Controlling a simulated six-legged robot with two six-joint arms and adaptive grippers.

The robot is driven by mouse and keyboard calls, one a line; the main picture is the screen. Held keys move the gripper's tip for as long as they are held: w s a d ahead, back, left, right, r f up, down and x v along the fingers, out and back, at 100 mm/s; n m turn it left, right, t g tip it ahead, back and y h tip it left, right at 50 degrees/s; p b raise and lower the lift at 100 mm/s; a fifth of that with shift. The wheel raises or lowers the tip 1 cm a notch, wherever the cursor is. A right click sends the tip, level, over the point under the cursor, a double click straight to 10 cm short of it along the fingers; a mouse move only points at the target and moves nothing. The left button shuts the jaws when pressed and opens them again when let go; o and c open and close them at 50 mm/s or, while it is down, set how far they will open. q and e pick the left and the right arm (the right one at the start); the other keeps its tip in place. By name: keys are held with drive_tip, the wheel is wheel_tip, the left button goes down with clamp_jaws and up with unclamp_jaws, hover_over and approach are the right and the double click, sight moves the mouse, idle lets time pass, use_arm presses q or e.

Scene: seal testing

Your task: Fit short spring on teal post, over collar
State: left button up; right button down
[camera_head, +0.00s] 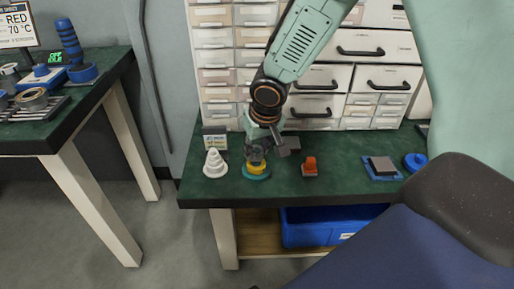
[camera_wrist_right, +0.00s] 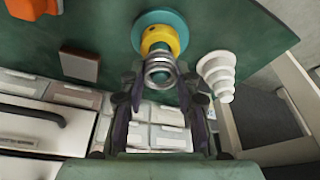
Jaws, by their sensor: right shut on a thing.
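The teal post (camera_head: 257,174) stands on the green bench with its yellow collar (camera_head: 258,167) low on it. In the right wrist view, its round teal base (camera_wrist_right: 174,19) and the yellow collar (camera_wrist_right: 151,37) show almost end-on. My right gripper (camera_head: 257,152) is directly over the post, pointing down. It is shut on a short metal spring (camera_wrist_right: 160,73), which sits between the fingertips. The spring overlaps the collar's near edge in that view; whether its coils are around the post I cannot tell. My left gripper is not in view.
A white stepped cone (camera_head: 215,165) stands close left of the post. An orange part (camera_head: 310,166) sits to its right, and a blue tray (camera_head: 383,168) with a grey block lies farther right. Drawer cabinets (camera_head: 225,56) rise behind. Another bench (camera_head: 30,133) is at left.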

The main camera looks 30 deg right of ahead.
drive_tip(key=c, duration=0.9)
unclamp_jaws()
wheel_tip(320, 180, up, 7)
drive_tip(key=p, duration=0.5)
drive_tip(key=shift+r+p, duration=0.1)
drive_tip(key=shift+p, duration=0.3)
